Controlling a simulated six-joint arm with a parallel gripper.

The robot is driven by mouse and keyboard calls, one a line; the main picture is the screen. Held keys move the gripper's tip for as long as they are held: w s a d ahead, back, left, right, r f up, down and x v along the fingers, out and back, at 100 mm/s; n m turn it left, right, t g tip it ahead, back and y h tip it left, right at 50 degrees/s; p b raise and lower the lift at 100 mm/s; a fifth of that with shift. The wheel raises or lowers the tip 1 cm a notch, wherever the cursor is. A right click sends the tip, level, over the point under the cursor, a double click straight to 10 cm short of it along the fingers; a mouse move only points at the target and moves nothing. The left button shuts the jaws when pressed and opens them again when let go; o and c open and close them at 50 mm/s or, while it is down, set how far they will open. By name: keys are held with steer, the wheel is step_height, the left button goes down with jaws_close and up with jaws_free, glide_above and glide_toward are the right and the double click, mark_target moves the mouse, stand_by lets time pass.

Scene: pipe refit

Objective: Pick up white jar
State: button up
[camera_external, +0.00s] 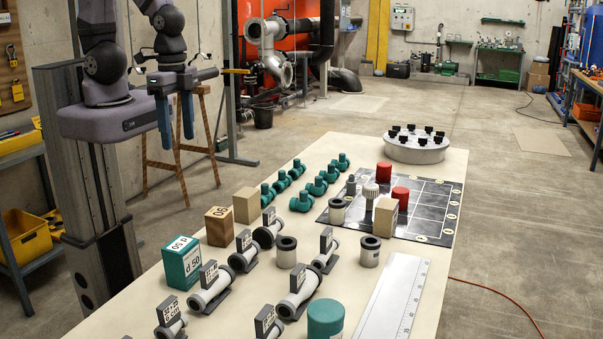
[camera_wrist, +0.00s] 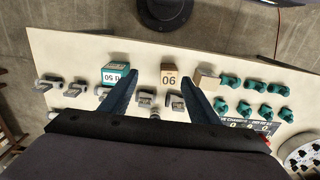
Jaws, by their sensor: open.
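My gripper (camera_external: 176,122) is open and empty, raised to the left of the table, with its two blue fingers pointing down. Its fingers (camera_wrist: 159,84) also show spread apart in the wrist view. No plain white jar stands out clearly. A white ribbed, rounded piece (camera_external: 371,188) on a narrower stem stands on the dark board. Several pale cylinders with dark tops stand on the table: one by the board's left edge (camera_external: 338,210), one at the middle (camera_external: 287,252) and one at the right (camera_external: 370,251). I cannot tell which is the jar. My gripper is well apart from all of them.
The long pale table (camera_external: 240,300) holds a teal box (camera_external: 181,262), a wooden block marked 90 (camera_external: 219,226), plain wooden blocks, clamped grey pipes, teal fittings, red cylinders (camera_external: 400,198) and a teal cylinder (camera_external: 325,318). A white ruler (camera_external: 393,300) lies at the right. A round flange (camera_external: 415,148) stands at the far end.

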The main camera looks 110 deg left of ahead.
stand_by(0.4)
steer(key=n+t+y+b, duration=0.15)
steer(key=t+b, duration=0.25)
steer(key=b, duration=1.8)
glide_above(287, 250)
steer(key=s+a, duration=0.2)
steer(key=s, duration=0.2)
step_height(287, 250, down, 20)
steer(key=shift+n+h, duration=0.25)
steer(key=shift+n, duration=0.1)
steer(key=shift+w+d+p+x, duration=0.15)
steer(key=shift+p+x, duration=0.2)
steer(key=shift+x, duration=1.4)
steer(key=shift+w+d+p+x, duration=0.15)
steer(key=shift+p+x, duration=0.2)
steer(key=shift+x, duration=1.45)
steer(key=shift+r+t, duration=0.1)
steer(key=shift+t, duration=0.2)
steer(key=c, duration=1.2)
